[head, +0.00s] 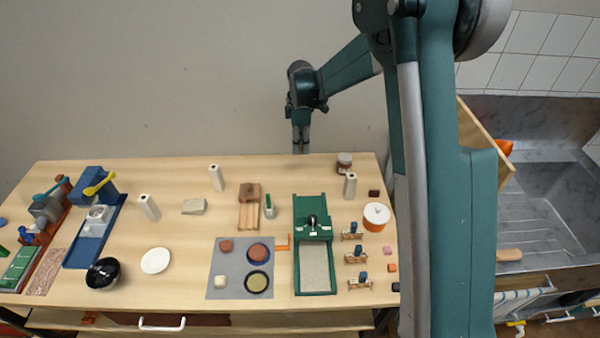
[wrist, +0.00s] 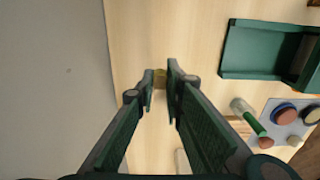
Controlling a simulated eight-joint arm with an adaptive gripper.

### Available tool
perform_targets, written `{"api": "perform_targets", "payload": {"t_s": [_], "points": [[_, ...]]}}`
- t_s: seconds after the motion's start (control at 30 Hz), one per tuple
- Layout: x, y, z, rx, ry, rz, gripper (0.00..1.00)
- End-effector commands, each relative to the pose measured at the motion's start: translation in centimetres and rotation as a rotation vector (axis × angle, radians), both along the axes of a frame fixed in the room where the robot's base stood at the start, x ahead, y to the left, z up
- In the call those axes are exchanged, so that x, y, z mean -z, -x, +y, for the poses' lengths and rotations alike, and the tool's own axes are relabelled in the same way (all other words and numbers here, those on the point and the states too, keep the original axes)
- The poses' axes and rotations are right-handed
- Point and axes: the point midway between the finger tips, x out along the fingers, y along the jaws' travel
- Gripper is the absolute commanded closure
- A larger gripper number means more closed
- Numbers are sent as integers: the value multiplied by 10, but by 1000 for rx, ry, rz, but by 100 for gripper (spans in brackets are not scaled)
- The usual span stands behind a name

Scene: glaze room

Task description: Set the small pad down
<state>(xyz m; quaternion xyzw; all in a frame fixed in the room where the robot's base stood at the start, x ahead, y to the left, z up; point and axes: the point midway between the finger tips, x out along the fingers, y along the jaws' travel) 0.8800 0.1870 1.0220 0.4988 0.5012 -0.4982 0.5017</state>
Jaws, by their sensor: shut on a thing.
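My gripper (head: 301,146) hangs at the back edge of the wooden table, in the head view right of the middle. In the wrist view my gripper (wrist: 161,83) has its fingertips close together on a small yellowish-olive pad (wrist: 160,75). Only a little of the pad shows between the tips, and I cannot make it out in the head view. Bare table lies behind the pad in the wrist view. I cannot tell how high the pad is above the wood.
The table (head: 300,180) is bare around my gripper. A jar (head: 344,162) stands to its right, a white post (head: 216,178) to its left. Nearer the front are a green tray (head: 297,220), a wooden block stand (head: 248,212) and a grey mat (head: 215,285). The wall (head: 180,80) rises behind.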

Motion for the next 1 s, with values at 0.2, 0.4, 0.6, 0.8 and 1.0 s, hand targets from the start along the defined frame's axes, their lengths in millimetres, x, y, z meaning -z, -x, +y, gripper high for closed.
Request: {"api": "perform_targets", "payload": {"t_s": [0.2,0.4,0.6,0.8,1.0], "points": [[12,0,0,0,0,0,97],[39,0,0,0,0,0,97],[60,0,0,0,0,0,97],[63,0,0,0,0,0,97],[63,0,0,0,0,0,97]]}}
